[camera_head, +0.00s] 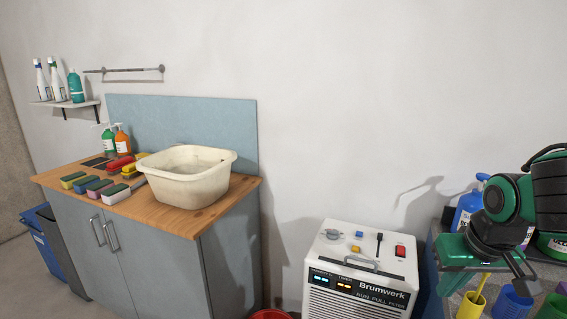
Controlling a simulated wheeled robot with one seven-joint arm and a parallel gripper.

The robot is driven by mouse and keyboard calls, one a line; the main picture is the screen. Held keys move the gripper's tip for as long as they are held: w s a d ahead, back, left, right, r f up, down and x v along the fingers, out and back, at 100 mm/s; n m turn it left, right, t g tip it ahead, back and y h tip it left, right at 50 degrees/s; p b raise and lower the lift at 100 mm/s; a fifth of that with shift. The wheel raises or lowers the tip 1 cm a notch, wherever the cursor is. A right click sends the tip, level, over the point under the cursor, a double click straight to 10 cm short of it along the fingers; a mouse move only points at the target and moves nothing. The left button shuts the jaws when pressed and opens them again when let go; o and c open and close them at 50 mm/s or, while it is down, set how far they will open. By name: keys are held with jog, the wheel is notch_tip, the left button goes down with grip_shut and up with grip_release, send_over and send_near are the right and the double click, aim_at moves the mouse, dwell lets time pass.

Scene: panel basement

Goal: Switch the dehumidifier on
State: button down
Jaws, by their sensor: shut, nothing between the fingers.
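The dehumidifier (362,270) is a white box marked "Brumwerk" at the lower middle, against the wall. Its top carries a grey round knob (332,234), small yellow and blue buttons (356,247), a black lever (379,243) and a red rocker switch (400,250). Which way the red switch is tipped is too small to tell. Its front has a display (332,283) with lit blue and orange figures and "RUN", "FULL" and "FILTER" labels. My gripper (522,284), on a green and black arm, is at the right, apart from the dehumidifier. It is shut and empty.
A wooden-topped cabinet (205,222) at the left bears a cream basin (187,178), brushes, sponges and bottles. A surface with a blue jug (467,208), cups and a yellow brush lies around my gripper. A red bucket rim (270,315) shows beside the dehumidifier.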

jog(key=s+d+m+g, duration=0.2)
jog(key=s+d, duration=0.2)
jog(key=s, duration=0.3)
jog(key=s+d+f+m+g, duration=0.1)
jog(key=s+d+m, duration=0.2)
jog(key=s, duration=0.4)
jog(key=shift+s+d+f+g+y, duration=0.2)
jog(key=shift+d+g+y, duration=0.15)
jog(key=shift+d, duration=0.25)
